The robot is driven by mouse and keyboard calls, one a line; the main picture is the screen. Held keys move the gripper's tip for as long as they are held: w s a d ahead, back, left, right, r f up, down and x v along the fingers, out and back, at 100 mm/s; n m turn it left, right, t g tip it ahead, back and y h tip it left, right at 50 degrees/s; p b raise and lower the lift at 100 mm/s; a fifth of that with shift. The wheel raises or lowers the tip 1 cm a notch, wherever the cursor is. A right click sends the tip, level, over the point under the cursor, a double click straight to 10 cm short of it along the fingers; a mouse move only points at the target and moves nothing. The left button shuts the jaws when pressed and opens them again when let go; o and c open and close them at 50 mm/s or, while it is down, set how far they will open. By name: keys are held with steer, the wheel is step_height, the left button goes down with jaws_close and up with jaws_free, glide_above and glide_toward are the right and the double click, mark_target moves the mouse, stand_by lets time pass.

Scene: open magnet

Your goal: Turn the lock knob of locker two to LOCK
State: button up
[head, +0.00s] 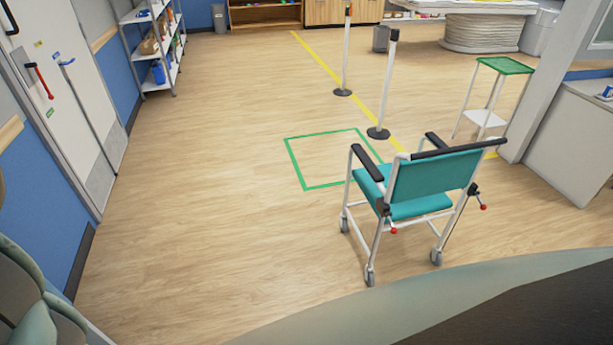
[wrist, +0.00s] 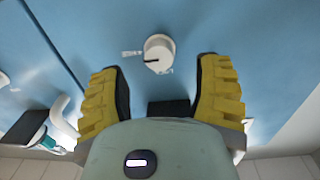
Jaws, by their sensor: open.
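In the wrist view a round white knob (wrist: 159,53) with a dark pointer line sits on a light blue panel (wrist: 230,30). Small pale marks stand beside it, too small to read. I cannot tell from the frames whether this is locker two. My gripper (wrist: 158,85) is open, with its two yellow ribbed fingers spread to the left and right. The knob lies just beyond the fingertips, roughly centred between them, and nothing is held. The head view does not show the knob or the gripper.
In the wrist view a white handle (wrist: 60,112) is at the left, by a dark seam in the panel. In the head view a teal wheelchair (head: 420,185) stands near a green floor square (head: 290,163) and barrier posts (head: 387,85). Open floor lies to the left.

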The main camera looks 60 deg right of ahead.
steer(key=shift+x, duration=2)
steer(key=shift+w, duration=0.1)
steer(key=shift+c, duration=0.4)
jaws_close()
